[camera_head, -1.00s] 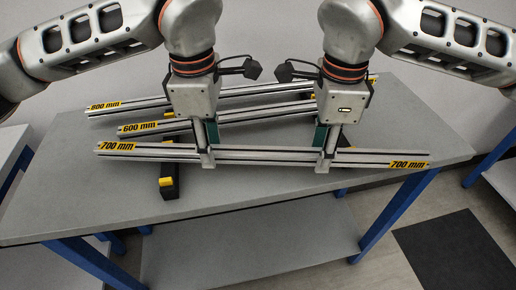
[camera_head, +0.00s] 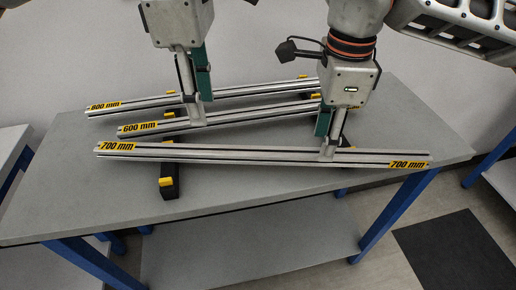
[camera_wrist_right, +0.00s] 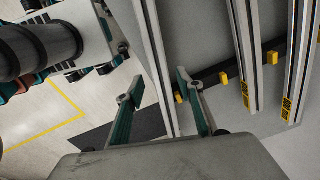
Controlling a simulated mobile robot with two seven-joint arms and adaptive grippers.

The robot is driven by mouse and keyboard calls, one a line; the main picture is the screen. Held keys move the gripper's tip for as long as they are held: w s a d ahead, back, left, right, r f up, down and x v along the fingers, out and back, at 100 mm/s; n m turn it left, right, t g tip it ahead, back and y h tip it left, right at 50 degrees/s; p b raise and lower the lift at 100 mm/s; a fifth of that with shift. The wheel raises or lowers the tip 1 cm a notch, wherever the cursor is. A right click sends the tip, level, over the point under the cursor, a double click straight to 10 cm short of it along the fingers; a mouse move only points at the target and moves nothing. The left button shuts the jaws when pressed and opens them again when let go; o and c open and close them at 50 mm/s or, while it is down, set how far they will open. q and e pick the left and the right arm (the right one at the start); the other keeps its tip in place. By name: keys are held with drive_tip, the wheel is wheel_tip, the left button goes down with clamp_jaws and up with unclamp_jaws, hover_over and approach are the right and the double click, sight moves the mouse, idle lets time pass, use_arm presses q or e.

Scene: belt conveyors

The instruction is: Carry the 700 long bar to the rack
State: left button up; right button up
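The 700 mm bar (camera_head: 250,153) is a long grey profile with yellow labels at both ends, lying nearest the table's front edge. My right gripper (camera_head: 328,146) is low at its right half. In the right wrist view the right gripper (camera_wrist_right: 158,98) has its fingers apart on either side of the bar (camera_wrist_right: 154,55), with a gap beside it. My left gripper (camera_head: 197,100) is behind the 700 bar, off it, above or beside the 600 mm bar; its fingers look apart with nothing between them. Whether it touches the 600 bar is unclear.
The 600 mm bar (camera_head: 240,117) and 800 mm bar (camera_head: 250,92) lie behind, across dark supports with yellow stops (camera_head: 166,183). The grey table (camera_head: 80,205) has free room at the front left and right. A dark mat (camera_head: 455,250) lies on the floor. No rack is identifiable.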

wheel_tip(320, 180, up, 9)
drive_tip(key=shift+s+f, duration=0.15)
drive_tip(key=shift+f, duration=0.05)
idle(0.4)
